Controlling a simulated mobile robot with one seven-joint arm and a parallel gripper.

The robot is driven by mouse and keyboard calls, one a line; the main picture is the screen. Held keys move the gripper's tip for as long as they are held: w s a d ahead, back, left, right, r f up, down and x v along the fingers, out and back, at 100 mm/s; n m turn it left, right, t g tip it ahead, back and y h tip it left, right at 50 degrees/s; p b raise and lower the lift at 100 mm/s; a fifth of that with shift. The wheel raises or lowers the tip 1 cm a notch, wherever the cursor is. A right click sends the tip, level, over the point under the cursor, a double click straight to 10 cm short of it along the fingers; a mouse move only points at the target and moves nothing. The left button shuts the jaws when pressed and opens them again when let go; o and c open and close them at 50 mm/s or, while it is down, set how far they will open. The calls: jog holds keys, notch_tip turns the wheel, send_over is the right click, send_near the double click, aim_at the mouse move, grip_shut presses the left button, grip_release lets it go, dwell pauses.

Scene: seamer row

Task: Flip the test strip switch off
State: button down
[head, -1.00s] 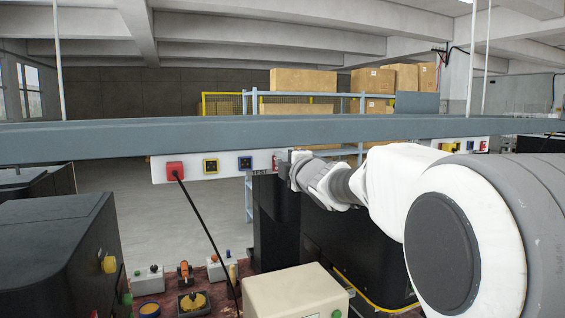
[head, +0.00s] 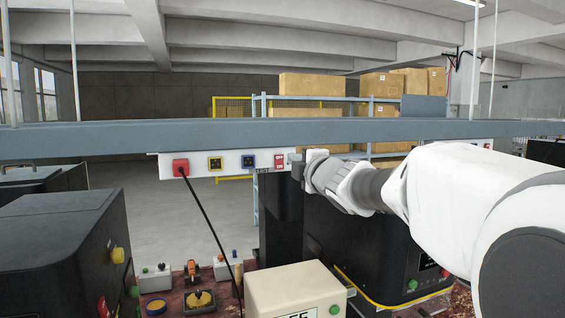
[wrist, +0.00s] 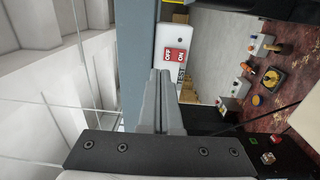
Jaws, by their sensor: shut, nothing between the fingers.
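A red rocker switch (head: 279,161) sits at the right end of a white power strip (head: 235,163) under the grey beam, with a "TEST" label below it. In the wrist view the switch (wrist: 177,56) shows the words OFF and ON side by side. My gripper (head: 292,157) is shut and empty, just right of the switch in the head view. In the wrist view its fingertips (wrist: 162,72) end just short of the switch, and a small gap appears between them. I cannot tell for sure whether they touch it.
The grey beam (head: 120,138) runs across above the strip. A red plug (head: 180,168) with a black cable hangs at the strip's left. A cream box (head: 293,296) and small control boxes (head: 200,299) stand below. Dark machines stand left (head: 75,250) and right (head: 350,245).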

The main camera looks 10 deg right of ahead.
jog(key=s+d, duration=0.1)
jog(key=s, duration=0.5)
jog(key=shift+r, duration=0.35)
jog(key=shift+d, duration=0.1)
jog(key=s+d+f+m+g+h, duration=0.2)
jog(key=s+f+m+g+h, duration=0.1)
jog(key=s+f+m, duration=0.35)
jog(key=s+d+f+m+g+h, duration=0.3)
jog(key=s+f+m, duration=0.3)
jog(key=s+m, duration=0.2)
jog(key=s+a+f+m+g+y, duration=0.1)
jog(key=s+a+f+m+g, duration=0.1)
jog(key=s+f, duration=0.4)
jog(key=s+a+f+m+g+y, duration=0.1)
jog(key=s+a+f+m+g, duration=0.2)
jog(key=s+f, duration=0.4)
jog(key=s+g, duration=0.1)
jog(key=s, duration=0.2)
jog(key=shift+s+a+f+m, duration=0.15)
jog(key=shift+a+m, duration=0.2)
